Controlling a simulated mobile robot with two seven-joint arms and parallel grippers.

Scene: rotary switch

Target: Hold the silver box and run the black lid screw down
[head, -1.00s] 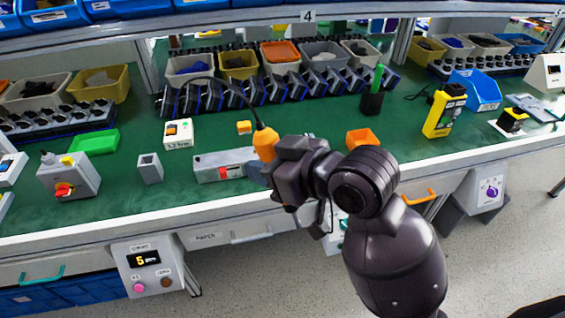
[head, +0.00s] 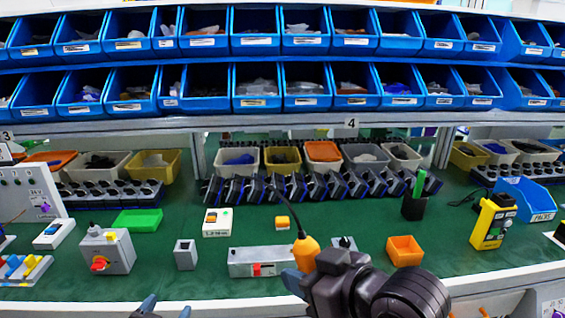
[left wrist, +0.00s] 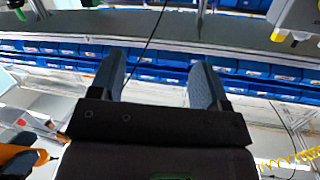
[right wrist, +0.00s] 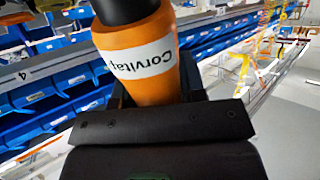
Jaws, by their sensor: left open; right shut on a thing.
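A long silver box (head: 240,264) with a red switch on its front lies near the front edge of the bench in the head view. My right gripper (head: 304,268) is shut on an orange power screwdriver (head: 306,246) with a black cable, just right of the silver box. The screwdriver's labelled body (right wrist: 148,55) fills the right wrist view; its tip is hidden. My left gripper (left wrist: 157,85) is open and empty; only its fingertips show at the bottom edge of the head view, in front of the bench.
A grey box with a red rotary knob (head: 118,252) and a small grey block (head: 186,256) stand to the left. Blue bins (head: 256,88) line shelves above.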

